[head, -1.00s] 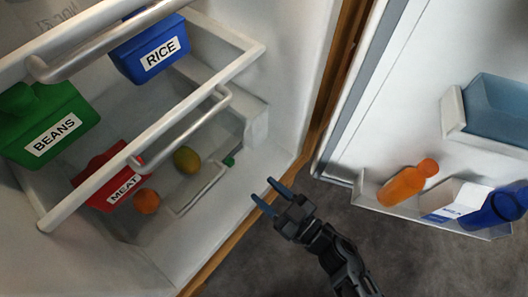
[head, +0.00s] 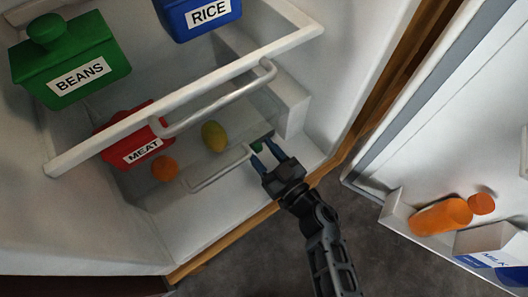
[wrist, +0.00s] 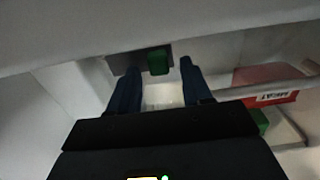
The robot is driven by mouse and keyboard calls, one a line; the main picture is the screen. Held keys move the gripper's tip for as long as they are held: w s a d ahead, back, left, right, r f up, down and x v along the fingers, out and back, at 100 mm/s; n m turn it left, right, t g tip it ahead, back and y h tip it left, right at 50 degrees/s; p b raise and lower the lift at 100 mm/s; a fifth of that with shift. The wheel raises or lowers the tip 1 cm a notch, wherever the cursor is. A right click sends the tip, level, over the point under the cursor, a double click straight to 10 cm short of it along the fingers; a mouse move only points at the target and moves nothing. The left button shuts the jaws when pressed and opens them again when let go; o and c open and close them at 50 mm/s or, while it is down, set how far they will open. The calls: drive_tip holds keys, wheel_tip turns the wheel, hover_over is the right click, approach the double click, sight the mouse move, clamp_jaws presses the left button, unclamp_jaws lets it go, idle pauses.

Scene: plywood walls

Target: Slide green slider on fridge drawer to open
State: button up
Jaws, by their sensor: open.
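The green slider (head: 257,147) is a small green block at the right side of the fridge's lower drawer. In the wrist view the green slider (wrist: 158,62) sits on a dark plate, centred between and just beyond my fingertips. My gripper (head: 266,152) is open, with its two blue fingers at the slider; I cannot tell whether they touch it. The drawer (head: 218,176) has a pale bar handle low in the fridge. Part of the slider is hidden by my fingers in the head view.
A red MEAT box (head: 137,142), an orange (head: 165,168) and a yellow-green fruit (head: 214,136) lie in the lower fridge. A shelf bar handle (head: 222,101) crosses above them. The open fridge door (head: 425,110) stands at right, with an orange bottle (head: 440,216) in its bin.

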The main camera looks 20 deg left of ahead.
clamp_jaws()
idle(0.4)
